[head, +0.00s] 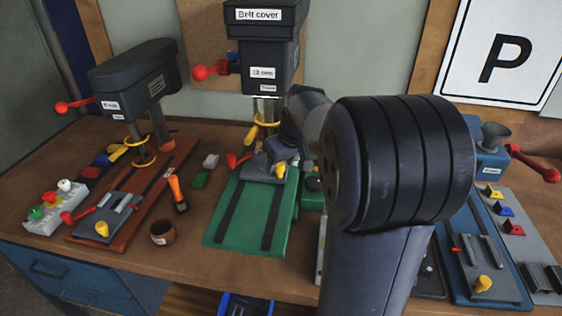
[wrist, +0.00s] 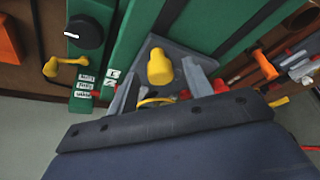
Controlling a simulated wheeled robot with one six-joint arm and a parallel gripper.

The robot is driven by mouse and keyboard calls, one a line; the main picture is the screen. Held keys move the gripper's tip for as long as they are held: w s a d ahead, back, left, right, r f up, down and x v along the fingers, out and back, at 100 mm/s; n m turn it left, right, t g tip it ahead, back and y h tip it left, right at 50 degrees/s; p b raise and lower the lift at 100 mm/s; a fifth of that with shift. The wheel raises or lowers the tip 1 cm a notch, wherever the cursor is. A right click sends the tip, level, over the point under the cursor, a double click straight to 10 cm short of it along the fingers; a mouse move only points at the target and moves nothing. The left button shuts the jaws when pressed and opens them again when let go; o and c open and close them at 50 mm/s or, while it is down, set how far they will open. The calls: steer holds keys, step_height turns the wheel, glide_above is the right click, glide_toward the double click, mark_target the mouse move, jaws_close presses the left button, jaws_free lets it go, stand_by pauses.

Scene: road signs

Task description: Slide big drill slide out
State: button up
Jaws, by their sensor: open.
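The big drill (head: 268,40) is labelled "Belt cover" and stands at the back centre over a green base (head: 235,225) with dark slots. Its grey slide (head: 262,166) sits at the far end of the base, under the drill head. A yellow knob (head: 280,171) stands on the slide, and a red handle shows at its left. In the wrist view the knob (wrist: 160,68) rises from the grey slide (wrist: 152,45). My gripper (wrist: 160,76) is open, with its grey fingers on either side of the knob; whether they touch it is unclear. My arm hides the right side.
A smaller drill (head: 135,80) with a red-brown base stands at the left. An orange-handled tool (head: 177,193) and a brown cup (head: 163,232) lie between the drills. A blue machine (head: 485,160) stands at the right. The green base's near part is clear.

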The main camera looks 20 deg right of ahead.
steer(key=shift+f, duration=0.1)
steer(key=shift+c, duration=0.3)
jaws_close()
